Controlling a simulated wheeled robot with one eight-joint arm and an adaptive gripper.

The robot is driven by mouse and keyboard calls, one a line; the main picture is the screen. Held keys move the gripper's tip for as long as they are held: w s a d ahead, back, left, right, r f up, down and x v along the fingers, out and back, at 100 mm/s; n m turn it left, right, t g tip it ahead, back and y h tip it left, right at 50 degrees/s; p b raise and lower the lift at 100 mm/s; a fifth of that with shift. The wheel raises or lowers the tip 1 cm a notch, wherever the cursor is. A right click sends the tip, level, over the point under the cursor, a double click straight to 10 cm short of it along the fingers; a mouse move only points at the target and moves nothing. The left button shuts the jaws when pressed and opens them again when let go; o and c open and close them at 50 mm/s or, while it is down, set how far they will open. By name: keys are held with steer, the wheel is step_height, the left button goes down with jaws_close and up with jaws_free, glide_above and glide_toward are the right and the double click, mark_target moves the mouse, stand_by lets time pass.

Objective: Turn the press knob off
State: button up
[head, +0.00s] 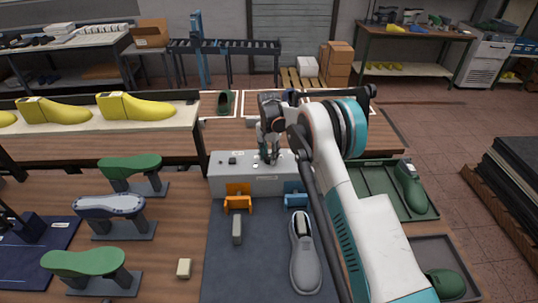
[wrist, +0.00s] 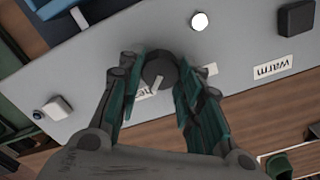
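The press control box (head: 230,183) is a grey box at the back of the bench mat. In the wrist view its top panel (wrist: 235,60) carries a round dark knob (wrist: 160,70) with a pale pointer line. My gripper (wrist: 160,68) has a finger on each side of this knob. Whether both fingertips touch it I cannot tell. A label partly hidden by my fingers lies beside the knob. A square black knob (wrist: 296,18) sits by a "warm" label (wrist: 274,67).
A white round lamp (wrist: 200,22) and a small pale button (wrist: 56,108) are on the panel. An orange bracket (head: 238,198) and a blue bracket (head: 295,195) stand at the box's front. A grey shoe (head: 304,255) lies on the mat. Green lasts (head: 130,167) stand left.

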steer(key=shift+f+n+b, duration=0.1)
steer(key=shift+n+b, duration=0.3)
steer(key=shift+b, duration=0.1)
steer(key=n+b, duration=0.3)
steer(key=shift+f, duration=0.1)
steer(key=n+b, duration=0.3)
steer(key=n, duration=0.1)
steer(key=shift+a, duration=0.1)
steer(key=n+b, duration=0.2)
steer(key=n, duration=0.3)
steer(key=n+b, duration=0.1)
steer(key=n, duration=0.4)
steer(key=shift+r, duration=0.2)
steer(key=o, duration=1.1)
steer(key=shift+c, duration=0.2)
